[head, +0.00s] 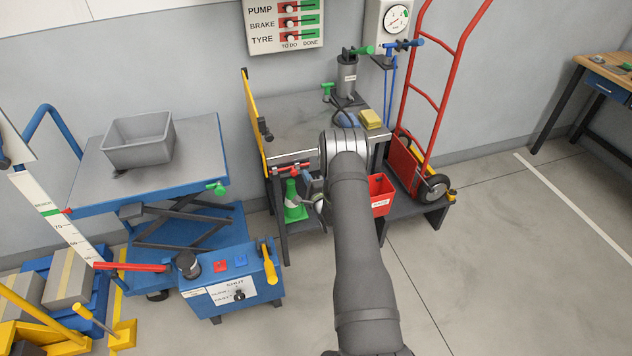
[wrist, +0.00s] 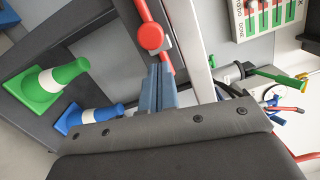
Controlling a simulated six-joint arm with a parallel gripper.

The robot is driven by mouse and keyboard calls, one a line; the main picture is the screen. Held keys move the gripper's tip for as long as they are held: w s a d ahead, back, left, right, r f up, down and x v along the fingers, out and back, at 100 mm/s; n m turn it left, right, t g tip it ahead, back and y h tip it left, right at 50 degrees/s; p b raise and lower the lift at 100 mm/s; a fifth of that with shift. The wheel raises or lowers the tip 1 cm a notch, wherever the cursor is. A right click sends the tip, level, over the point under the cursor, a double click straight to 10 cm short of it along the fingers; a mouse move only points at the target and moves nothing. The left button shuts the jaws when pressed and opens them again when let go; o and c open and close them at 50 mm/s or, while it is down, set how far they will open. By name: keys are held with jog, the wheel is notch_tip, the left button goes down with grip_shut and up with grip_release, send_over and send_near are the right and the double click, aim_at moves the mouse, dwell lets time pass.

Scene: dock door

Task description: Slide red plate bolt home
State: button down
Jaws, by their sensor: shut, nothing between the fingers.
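The red plate bolt (wrist: 151,37) shows in the wrist view as a red bar with a round red knob, beside a pale metal strip. In the head view a red-and-silver bar (head: 291,166), which looks like this bolt, lies across the front of the grey bench, near the yellow upright panel. My gripper (wrist: 158,68) is shut and empty. In the wrist view its fingertips are just below the knob; I cannot tell whether they touch it. In the head view my wrist and arm hide most of the gripper.
A green cone (head: 295,203) and a red bin (head: 380,194) stand under the bench (head: 295,107). A blue cone (wrist: 80,118) shows in the wrist view. A red hand truck (head: 440,100) stands right; a blue lift table (head: 90,160) stands left. The right floor is clear.

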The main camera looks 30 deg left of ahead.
jog(key=shift+s+a+r, duration=0.1)
jog(key=shift+s+a, duration=0.2)
jog(key=shift+a, duration=0.1)
jog(key=shift+s+a, duration=1.3)
jog(key=s+d+f, duration=0.1)
jog(key=s+d, duration=0.3)
jog(key=d, duration=0.7)
